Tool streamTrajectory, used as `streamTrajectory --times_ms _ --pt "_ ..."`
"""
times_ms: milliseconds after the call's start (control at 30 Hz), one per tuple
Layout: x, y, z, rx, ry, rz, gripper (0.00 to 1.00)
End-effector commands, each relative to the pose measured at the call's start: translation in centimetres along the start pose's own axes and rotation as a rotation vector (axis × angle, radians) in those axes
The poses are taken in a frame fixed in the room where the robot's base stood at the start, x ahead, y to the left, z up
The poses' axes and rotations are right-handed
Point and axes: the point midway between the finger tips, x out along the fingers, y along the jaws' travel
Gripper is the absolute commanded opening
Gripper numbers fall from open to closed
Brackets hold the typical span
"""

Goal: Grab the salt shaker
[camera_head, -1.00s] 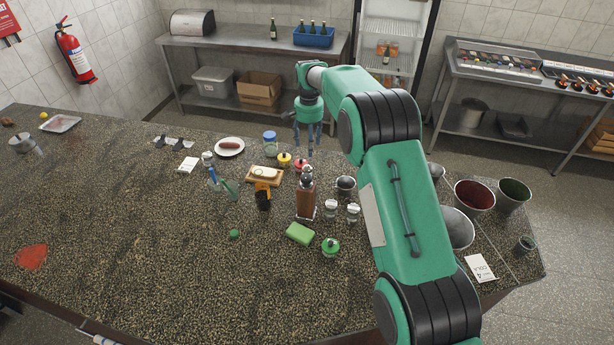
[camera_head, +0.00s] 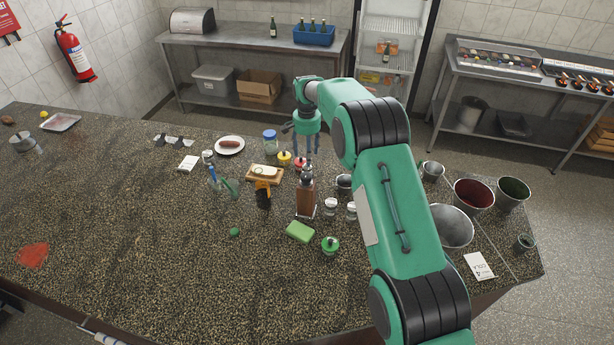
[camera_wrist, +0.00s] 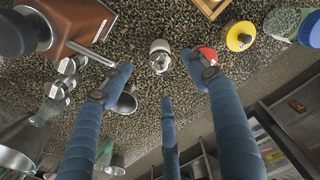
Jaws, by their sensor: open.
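A small shaker with a silvery cap (camera_wrist: 160,56) stands on the counter between my fingertips in the wrist view. I cannot read which shaker holds salt. My gripper (camera_head: 306,156) points down, its blue fingers spread and empty. The fingers also show in the wrist view (camera_wrist: 161,78), around the shaker but apart from it.
A red-topped item (camera_wrist: 207,53) and a yellow-topped one (camera_head: 284,157) are close by. A small metal bucket (camera_wrist: 126,101) stands to the right of the bottle. The counter's left half (camera_head: 120,220) is mostly clear.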

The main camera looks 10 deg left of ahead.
Motion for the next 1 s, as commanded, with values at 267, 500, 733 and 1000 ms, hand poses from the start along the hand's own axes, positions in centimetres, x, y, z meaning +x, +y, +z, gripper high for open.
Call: streamTrajectory --times_ms 267,500,733,1000 --pt "3.2 0.0 0.0 0.0 0.001 -0.001 0.59" --pt "3.6 0.0 0.0 0.0 0.002 -0.001 0.59" --pt "3.8 0.0 0.0 0.0 0.001 -0.001 0.59" --pt "5.9 0.1 0.1 0.0 -0.001 0.0 0.59"
